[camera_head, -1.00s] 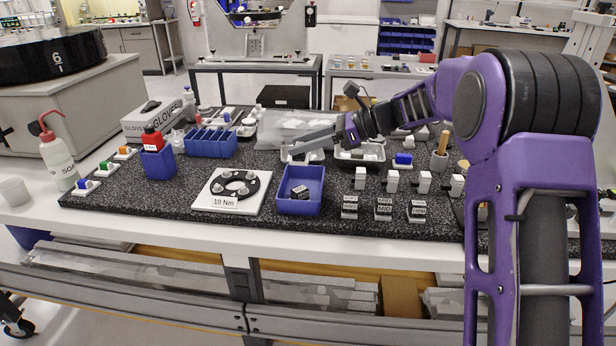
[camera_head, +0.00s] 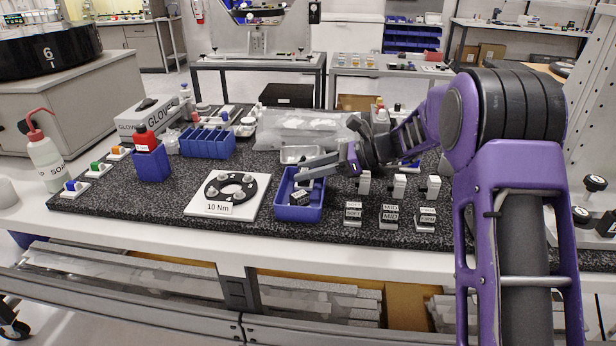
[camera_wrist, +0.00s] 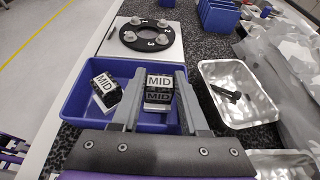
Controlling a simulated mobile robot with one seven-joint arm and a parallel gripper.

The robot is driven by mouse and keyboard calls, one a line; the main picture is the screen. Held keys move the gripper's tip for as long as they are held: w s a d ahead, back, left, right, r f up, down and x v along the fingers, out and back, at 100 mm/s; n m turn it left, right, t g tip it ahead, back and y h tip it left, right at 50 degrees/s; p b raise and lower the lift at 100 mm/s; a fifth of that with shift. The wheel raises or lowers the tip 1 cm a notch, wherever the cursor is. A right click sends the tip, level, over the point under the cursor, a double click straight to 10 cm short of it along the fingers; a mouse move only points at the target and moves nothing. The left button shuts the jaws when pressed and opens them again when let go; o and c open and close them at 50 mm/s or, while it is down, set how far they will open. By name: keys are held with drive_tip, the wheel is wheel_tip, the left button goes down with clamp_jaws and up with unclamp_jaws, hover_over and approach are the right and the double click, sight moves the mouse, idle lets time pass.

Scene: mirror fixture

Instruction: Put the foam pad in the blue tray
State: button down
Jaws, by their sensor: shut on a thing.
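The blue tray (camera_head: 298,213) stands at the front middle of the speckled mat; its floor and walls also show in the wrist view (camera_wrist: 76,106). My gripper (camera_wrist: 158,76) is shut on a small foam pad (camera_wrist: 158,96) with a white face marked MID and a dark lower part. In the wrist view the held pad appears over the tray; its exact height is unclear. A similar MID block (camera_wrist: 104,90) lies tilted in the tray's left part, and shows in the head view (camera_head: 299,198). In the head view my gripper (camera_head: 299,175) reaches in from the right over the tray.
A torque plate marked 10 Nm (camera_head: 228,194) sits left of the tray. A metal dish (camera_wrist: 236,98) holding a dark piece stands close beside it. Labelled blocks (camera_head: 389,216) stand to its right. A blue bin with a red-capped bottle (camera_head: 151,163) is farther left.

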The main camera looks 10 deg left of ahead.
drive_tip(key=shift+f, duration=0.5)
drive_tip(key=shift+f, duration=0.15)
drive_tip(key=c, duration=0.7)
unclamp_jaws()
drive_tip(key=shift+d+r, duration=0.3)
drive_tip(key=p+v, duration=0.1)
drive_tip(key=v, duration=1)
drive_tip(key=shift+d, duration=0.2)
drive_tip(key=shift+a, duration=0.1)
